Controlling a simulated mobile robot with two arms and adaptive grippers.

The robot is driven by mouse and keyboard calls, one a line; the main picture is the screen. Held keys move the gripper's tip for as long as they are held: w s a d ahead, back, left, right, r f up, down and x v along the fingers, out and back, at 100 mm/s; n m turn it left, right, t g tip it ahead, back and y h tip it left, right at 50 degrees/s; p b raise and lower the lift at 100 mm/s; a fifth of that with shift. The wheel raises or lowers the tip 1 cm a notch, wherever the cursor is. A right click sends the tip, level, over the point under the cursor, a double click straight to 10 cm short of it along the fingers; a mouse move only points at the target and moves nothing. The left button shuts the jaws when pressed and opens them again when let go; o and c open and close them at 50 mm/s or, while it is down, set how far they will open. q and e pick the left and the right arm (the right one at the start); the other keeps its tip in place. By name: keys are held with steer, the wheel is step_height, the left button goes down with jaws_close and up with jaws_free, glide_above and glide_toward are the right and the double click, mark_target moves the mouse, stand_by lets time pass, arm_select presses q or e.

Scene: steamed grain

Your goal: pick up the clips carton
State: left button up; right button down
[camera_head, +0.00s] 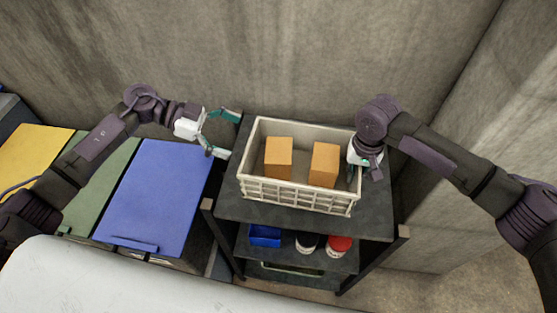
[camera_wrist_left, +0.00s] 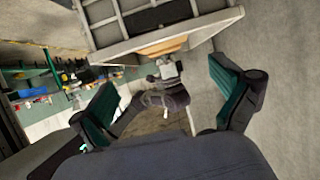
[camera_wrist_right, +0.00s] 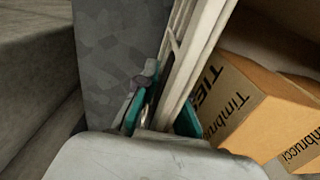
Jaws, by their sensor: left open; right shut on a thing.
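Two plain orange-brown cartons stand apart inside a cream slatted crate (camera_head: 296,197), a left carton (camera_head: 278,157) and a right carton (camera_head: 324,165). I cannot read which is clips in the head view. In the right wrist view a carton (camera_wrist_right: 250,105) bears the letters "TIES" and "Timbrucci". My right gripper (camera_head: 362,160) is shut on the crate's right wall, seen also in the right wrist view (camera_wrist_right: 190,65). My left gripper (camera_head: 230,134) is open and empty, just left of the crate, with the crate's end (camera_wrist_left: 165,20) ahead of its fingers in the left wrist view.
The crate stands on a dark shelf unit (camera_head: 280,217). Its lower shelf holds a blue bin (camera_head: 265,235) and a red-topped container (camera_head: 339,245). Blue (camera_head: 155,195), green (camera_head: 100,185) and yellow (camera_head: 32,155) lidded bins stand left. A concrete wall (camera_head: 300,50) is behind.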

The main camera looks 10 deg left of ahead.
mark_target(277, 150)
arm_select(q)
steer(key=shift+n, duration=0.4)
steer(key=x, duration=1.1)
steer(key=shift+w+a+f, duration=0.1)
steer(key=shift+w, duration=0.15)
steer(key=c, duration=1.6)
